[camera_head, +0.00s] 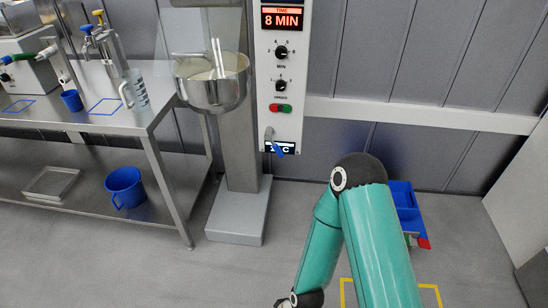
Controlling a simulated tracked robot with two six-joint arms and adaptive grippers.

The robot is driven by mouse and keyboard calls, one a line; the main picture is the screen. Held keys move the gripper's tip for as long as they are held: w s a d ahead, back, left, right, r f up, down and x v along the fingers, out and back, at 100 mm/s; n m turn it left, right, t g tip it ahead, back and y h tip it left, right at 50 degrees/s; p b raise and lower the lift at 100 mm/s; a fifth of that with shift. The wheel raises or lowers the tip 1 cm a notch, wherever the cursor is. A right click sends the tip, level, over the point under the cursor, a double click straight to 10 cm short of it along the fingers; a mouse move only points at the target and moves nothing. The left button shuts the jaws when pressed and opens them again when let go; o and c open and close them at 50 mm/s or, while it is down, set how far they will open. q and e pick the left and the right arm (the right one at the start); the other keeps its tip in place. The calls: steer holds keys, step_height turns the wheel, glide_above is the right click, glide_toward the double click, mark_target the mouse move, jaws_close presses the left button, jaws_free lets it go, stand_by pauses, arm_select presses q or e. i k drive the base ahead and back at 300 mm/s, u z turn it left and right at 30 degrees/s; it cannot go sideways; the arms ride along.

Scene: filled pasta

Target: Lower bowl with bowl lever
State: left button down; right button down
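The steel mixer bowl (212,93) hangs on the mixer column at the upper middle, with pale contents and a whisk-like tool in it. It is raised above the mixer base, level with the table beside it. A small lever with a blue grip (279,150) sits at the bottom of the control panel, right of the column, angled downward; no label marks it as the bowl lever. One of my green arms bends at the lower middle, and its wrist end runs out at the bottom edge. Neither gripper shows, and nothing of mine touches the bowl or lever.
The mixer base (238,213) stands on the floor. The control panel (283,75) reads 8 MIN and has dials and red and green buttons. A steel table (150,110) with jugs stands left, a blue bucket (124,187) on its shelf. A blue bin (404,196) is behind my arm.

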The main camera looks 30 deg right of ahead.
mark_target(269, 131)
steer(key=u, duration=0.1)
steer(key=i, duration=0.85)
steer(key=z, duration=0.2)
